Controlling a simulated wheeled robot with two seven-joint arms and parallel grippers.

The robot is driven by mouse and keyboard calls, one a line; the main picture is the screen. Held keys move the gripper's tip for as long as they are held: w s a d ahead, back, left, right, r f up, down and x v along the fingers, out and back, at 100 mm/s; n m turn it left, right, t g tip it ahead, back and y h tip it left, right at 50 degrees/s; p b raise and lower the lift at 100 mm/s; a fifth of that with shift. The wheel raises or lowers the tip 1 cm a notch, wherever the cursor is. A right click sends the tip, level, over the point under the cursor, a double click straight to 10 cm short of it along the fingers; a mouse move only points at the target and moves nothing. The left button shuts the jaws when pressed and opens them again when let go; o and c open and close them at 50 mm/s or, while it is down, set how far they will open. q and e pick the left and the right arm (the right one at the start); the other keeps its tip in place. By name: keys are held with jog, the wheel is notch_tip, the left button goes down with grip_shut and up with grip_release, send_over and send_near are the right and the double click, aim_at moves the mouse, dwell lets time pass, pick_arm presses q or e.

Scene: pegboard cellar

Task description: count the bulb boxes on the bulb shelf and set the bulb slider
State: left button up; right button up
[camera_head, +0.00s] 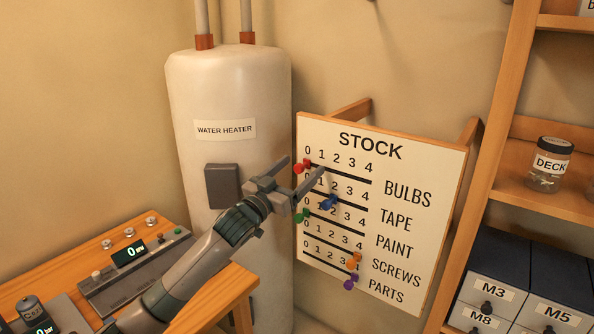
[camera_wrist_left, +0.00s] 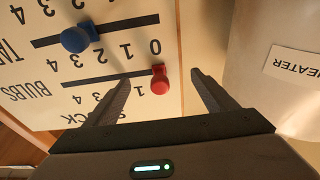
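The white STOCK board (camera_head: 436,170) has slider rows for bulbs, tape, paint, screws and parts. The red bulb slider (camera_head: 301,167) is at the left end of its row, by 0; it also shows in the left wrist view (camera_wrist_left: 159,80). My left gripper (camera_head: 305,166) is at the board with its fingers apart. In the upside-down left wrist view, the red knob lies between the open fingertips (camera_wrist_left: 160,84), with gaps on both sides. No bulb boxes show, and I cannot identify the bulb shelf. My right gripper is out of view.
Close below are the blue tape slider (camera_head: 329,203) and green paint slider (camera_head: 303,215). A water heater (camera_head: 262,90) stands behind my left arm. A console (camera_head: 128,270) sits on the wooden bench. Right, a wooden shelf (camera_head: 530,198) holds a DECK jar (camera_head: 549,167) and drawers.

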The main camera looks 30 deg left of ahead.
pick_arm(q)
jog(key=c, duration=1.6)
jog(key=shift+c, duration=0.2)
jog(key=shift+o, duration=0.2)
jog(key=shift+d, duration=0.15)
jog(key=shift+s+d+p, duration=0.2)
jog(key=shift+d+p, duration=0.55)
jog(key=shift+d, duration=1.6)
jog(key=shift+s+d+p, duration=0.2)
jog(key=shift+d+p, duration=0.55)
jog(key=shift+d, duration=1.6)
jog(key=shift+s+d+p, duration=0.15)
jog(key=shift+d+p, duration=0.3)
jog(key=shift+d, duration=1.4)
jog(key=shift+s+d+p, duration=0.15)
jog(key=shift+d+p, duration=0.25)
jog(key=shift+d, duration=1.45)
jog(key=o, duration=1.7)
jog(key=shift+c, duration=0.2)
jog(key=shift+s, duration=0.2)
jog(key=shift+s+a+p, duration=0.1)
jog(key=shift+p, duration=0.2)
